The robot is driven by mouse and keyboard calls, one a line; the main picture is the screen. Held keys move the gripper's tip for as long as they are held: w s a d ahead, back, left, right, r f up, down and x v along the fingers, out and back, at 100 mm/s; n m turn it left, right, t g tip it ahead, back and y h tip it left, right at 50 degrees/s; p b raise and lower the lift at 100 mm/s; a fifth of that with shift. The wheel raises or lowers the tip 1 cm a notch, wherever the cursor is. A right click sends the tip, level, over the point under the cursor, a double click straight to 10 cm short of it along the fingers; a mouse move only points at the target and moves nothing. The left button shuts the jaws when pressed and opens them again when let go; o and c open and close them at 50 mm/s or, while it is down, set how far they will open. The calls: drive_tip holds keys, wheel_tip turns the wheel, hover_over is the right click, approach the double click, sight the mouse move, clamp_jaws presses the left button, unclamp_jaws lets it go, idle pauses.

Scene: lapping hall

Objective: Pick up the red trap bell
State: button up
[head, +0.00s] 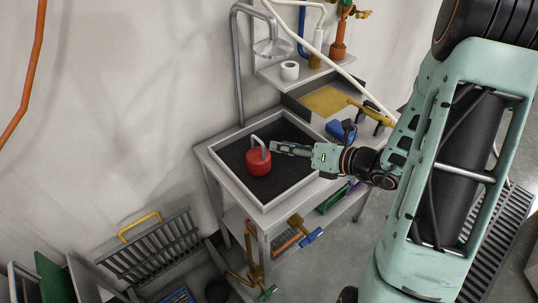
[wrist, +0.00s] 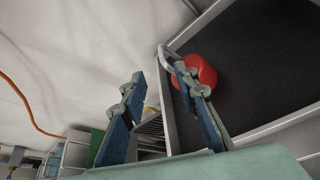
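The red trap bell (head: 258,162) is a squat red body with a pale bent handle on top. It stands upright on the dark mat of a light-framed tray (head: 222,168). My gripper (head: 275,148) reaches in from the right, its fingertips beside the handle. In the wrist view my gripper (wrist: 160,76) is open, with a clear gap between its blue-grey fingers. The bell (wrist: 208,72) shows there behind the right finger, which covers part of it. The handle passes close to that fingertip; I cannot tell whether they touch.
The tray tops a grey bench against the wall. A bent grey pipe (head: 238,60) rises behind it. A shelf (head: 300,79) holds a white roll (head: 289,70) and fittings. A blue item (head: 340,130) and a brass-coloured tool lie right of the tray. A slatted rack (head: 150,250) stands lower left.

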sight(258, 138)
drive_tip(key=shift+w+d+x, duration=0.1)
drive_tip(key=shift+w+x, duration=0.05)
drive_tip(key=shift+x, duration=2.55)
drive_tip(key=shift+w+d+x, duration=0.1)
drive_tip(key=shift+x, duration=2.6)
drive_tip(key=shift+r, duration=0.1)
drive_tip(key=shift+c, duration=0.5)
clamp_jaws()
